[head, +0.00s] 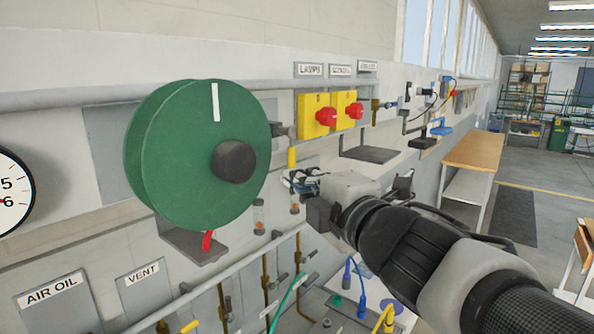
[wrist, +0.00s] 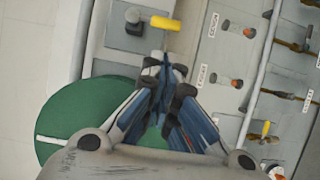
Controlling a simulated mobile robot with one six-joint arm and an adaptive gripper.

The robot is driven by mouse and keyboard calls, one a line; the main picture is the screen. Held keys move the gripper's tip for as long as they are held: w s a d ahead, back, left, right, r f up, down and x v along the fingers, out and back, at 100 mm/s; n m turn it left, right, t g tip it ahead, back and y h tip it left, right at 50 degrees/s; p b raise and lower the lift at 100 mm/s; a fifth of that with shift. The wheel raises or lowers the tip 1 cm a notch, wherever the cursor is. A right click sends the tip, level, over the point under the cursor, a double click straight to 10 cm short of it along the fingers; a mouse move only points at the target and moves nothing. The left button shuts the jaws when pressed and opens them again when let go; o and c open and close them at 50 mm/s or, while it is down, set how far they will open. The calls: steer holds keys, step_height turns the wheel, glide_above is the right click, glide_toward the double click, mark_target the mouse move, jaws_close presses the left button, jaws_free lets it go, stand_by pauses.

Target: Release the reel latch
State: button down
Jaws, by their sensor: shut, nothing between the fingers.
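The green reel (head: 180,160) hangs on the wall, with a dark hub (head: 234,161) and a white mark pointing up. In the wrist view its green disc (wrist: 62,130) lies partly behind my gripper. The reel latch, with a yellow handle (head: 292,157), sits just right of the reel. In the wrist view the yellow handle (wrist: 166,23) stands out from a dark grey pivot (wrist: 133,22). My gripper (head: 290,182) is just below the handle, and in the wrist view its fingertips (wrist: 164,62) are shut and empty. A gap shows between fingertips and handle; exact depth is unclear.
Yellow switch boxes (head: 314,115) with red knobs are above and right of the latch. A grey shelf (head: 370,154) juts out right of it. Pipes and valves (head: 268,270) run below. A red piece (head: 207,240) shows under the reel.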

mark_target(292, 149)
steer(key=x, duration=0.9)
steer(key=shift+w+f+b, duration=0.15)
steer(key=shift+f+b, duration=0.05)
steer(key=shift+b, duration=0.1)
steer(key=shift+w+d+n+b, duration=0.1)
steer(key=shift+n+b, duration=0.2)
steer(key=shift+b, duration=0.3)
